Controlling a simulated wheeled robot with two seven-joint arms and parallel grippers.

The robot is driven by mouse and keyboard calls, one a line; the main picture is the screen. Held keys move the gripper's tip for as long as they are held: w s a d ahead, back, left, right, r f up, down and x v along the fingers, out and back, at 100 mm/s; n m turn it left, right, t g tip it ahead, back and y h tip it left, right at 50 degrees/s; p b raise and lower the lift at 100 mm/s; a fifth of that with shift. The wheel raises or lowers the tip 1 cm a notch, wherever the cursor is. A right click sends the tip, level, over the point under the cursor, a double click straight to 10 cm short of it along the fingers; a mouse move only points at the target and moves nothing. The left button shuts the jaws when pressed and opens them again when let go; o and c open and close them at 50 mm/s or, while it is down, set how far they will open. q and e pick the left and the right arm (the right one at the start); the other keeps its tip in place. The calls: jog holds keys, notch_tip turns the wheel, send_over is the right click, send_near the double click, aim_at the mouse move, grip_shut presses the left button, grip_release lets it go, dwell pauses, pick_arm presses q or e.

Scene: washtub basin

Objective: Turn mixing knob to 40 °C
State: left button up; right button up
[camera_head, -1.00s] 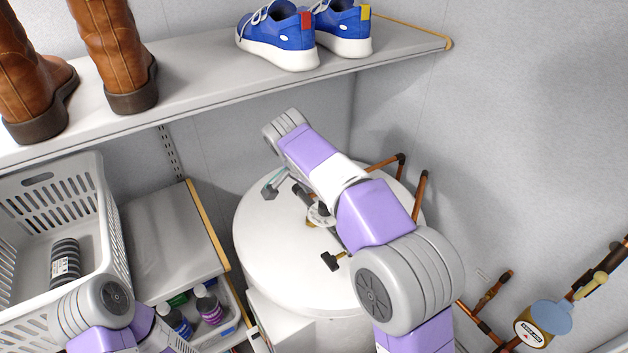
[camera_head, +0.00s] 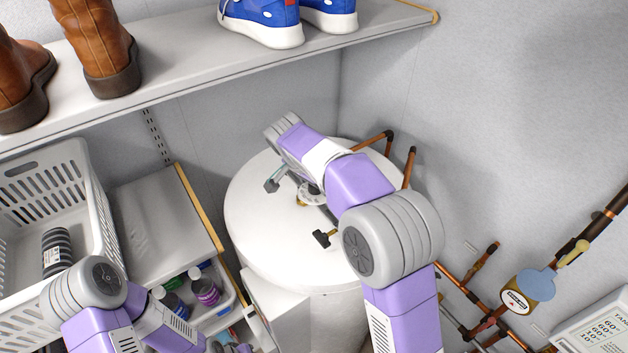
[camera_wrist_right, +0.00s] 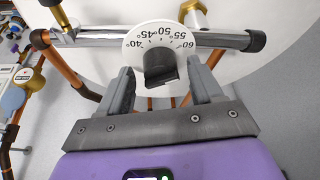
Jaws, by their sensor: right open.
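The mixing knob shows in the right wrist view as a white dial (camera_wrist_right: 172,37) with marks from 40° to 60°, upside down in the picture. Its dark handle (camera_wrist_right: 160,68) sticks out toward my gripper. My right gripper (camera_wrist_right: 162,88) is open, with one finger on each side of the handle and gaps visible to both. I cannot tell which mark the handle points at.
Copper pipes (camera_head: 409,168) rise behind the tank. A shelf (camera_head: 200,82) with boots and blue shoes crosses above it. A white basket (camera_head: 100,222) and a bin of bottles (camera_head: 206,292) stand left. A gauge (camera_head: 517,300) and pipework are at right.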

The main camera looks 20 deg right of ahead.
jog(key=c, duration=1)
